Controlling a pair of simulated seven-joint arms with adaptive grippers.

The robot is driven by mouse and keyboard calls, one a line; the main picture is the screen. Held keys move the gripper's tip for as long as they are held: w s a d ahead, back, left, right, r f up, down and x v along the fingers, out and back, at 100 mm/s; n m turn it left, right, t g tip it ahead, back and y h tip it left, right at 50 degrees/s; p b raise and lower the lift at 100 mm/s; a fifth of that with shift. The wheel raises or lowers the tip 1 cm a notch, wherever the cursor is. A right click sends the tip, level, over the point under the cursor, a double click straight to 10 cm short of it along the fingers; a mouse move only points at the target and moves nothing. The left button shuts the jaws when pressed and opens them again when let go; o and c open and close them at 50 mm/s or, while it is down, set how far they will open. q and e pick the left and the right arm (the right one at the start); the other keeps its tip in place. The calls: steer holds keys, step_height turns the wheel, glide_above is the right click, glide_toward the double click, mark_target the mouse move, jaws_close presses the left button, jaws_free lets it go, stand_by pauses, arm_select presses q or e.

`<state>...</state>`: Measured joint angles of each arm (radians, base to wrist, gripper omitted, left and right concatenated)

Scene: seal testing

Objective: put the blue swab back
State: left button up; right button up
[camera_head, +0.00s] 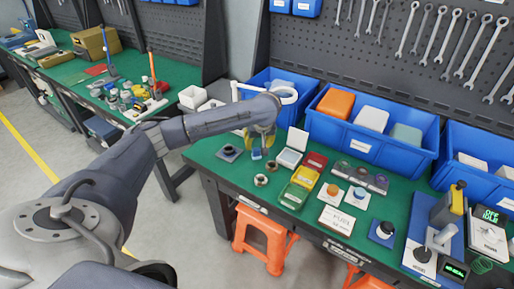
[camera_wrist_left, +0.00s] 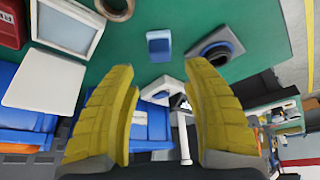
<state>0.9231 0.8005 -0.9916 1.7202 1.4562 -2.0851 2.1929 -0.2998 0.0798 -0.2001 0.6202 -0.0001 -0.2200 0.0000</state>
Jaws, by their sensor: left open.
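A small blue block with a paler face (camera_head: 256,154), which looks like the blue swab, rests on the green mat; in the left wrist view it lies beyond the fingertips (camera_wrist_left: 159,46). My left gripper (camera_head: 261,142) is above and close to it, its yellow fingers apart. In the left wrist view the fingers (camera_wrist_left: 160,85) stand wide with nothing held between them. A dark square holder with a blue round centre (camera_head: 230,152) sits just left of the block; it also shows in the left wrist view (camera_wrist_left: 215,50). My right gripper is not in view.
A white open case (camera_head: 290,156) stands right of the block. Brass rings (camera_head: 261,180), a red box (camera_head: 316,161) and a yellow box (camera_head: 305,177) are nearby. Blue bins (camera_head: 372,137) line the back. The mat's front left edge is close.

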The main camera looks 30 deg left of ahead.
arm_select(q)
steer(key=shift+v, duration=2.5)
